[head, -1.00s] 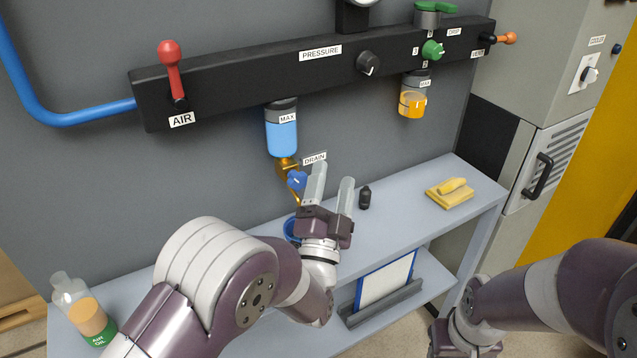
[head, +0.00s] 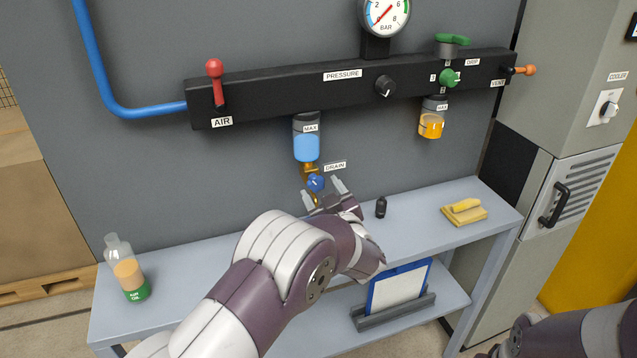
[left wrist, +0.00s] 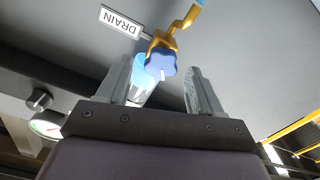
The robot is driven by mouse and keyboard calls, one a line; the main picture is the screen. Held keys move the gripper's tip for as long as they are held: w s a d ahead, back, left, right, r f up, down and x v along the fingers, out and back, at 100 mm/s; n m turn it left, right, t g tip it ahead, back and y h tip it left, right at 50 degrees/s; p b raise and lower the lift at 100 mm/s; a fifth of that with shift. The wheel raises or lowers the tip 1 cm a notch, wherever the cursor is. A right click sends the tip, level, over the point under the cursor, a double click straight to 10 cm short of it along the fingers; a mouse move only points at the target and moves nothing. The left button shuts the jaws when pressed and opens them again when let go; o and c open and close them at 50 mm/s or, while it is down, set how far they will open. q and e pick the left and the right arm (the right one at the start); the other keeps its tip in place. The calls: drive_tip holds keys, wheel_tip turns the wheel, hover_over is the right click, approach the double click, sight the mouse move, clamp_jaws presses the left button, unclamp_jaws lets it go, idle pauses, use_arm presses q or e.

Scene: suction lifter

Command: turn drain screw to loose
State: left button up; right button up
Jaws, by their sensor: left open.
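The drain screw is a blue lobed knob (head: 316,183) under the brass fitting (head: 308,171) of the blue-filled bowl (head: 306,146), beside the DRAIN label (head: 335,166). My left gripper (head: 322,192) is open, with its fingers pointing up toward the knob. In the left wrist view the knob (left wrist: 161,62) shows between the two fingers (left wrist: 160,85), near their tips, with gaps on both sides; I cannot tell its depth between them. A small pale mark shows on the knob. My right gripper is not in view; part of my right arm is at the lower right.
The black manifold (head: 270,96) with the red AIR lever (head: 215,82) runs above. On the grey bench (head: 400,225) stand an oil bottle (head: 127,270), a small black part (head: 381,207) and yellow cloths (head: 463,212). A clipboard (head: 398,288) stands on the lower shelf.

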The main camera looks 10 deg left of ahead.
sight(317, 186)
use_arm(q)
drive_tip(key=x, duration=0.3)
drive_tip(key=shift+w+a+f, duration=0.1)
drive_tip(key=shift+a, duration=0.1)
drive_tip(key=shift+d, duration=0.1)
drive_tip(key=shift+c, duration=0.3)
drive_tip(key=c, duration=1)
